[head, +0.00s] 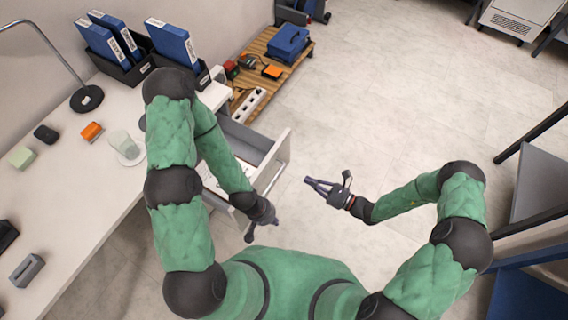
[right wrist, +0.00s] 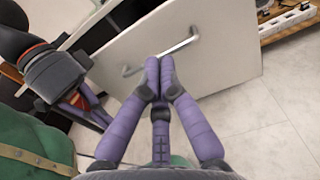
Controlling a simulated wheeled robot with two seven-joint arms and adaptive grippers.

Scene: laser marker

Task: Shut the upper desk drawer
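The upper desk drawer (head: 248,137) is pulled out from under the white desk, and its inside shows in the head view. Its pale front panel (right wrist: 220,55) fills much of the right wrist view, with a metal bar handle (right wrist: 183,43) across it. My right gripper (head: 306,180) is to the right of the drawer front, apart from it; its fingertips meet in the right wrist view (right wrist: 159,60), with nothing between them. My left gripper (head: 276,223) is at the near end of the drawer, beside its front. Its fingers (right wrist: 88,108) are partly hidden, and their opening is unclear.
The white desk (head: 85,200) on the left holds blue binders (head: 110,40), a lamp (head: 87,98) and small items. A wooden platform (head: 262,45) with a power strip (head: 248,105) and a blue box stands beyond the drawer. Open floor lies right of the drawer.

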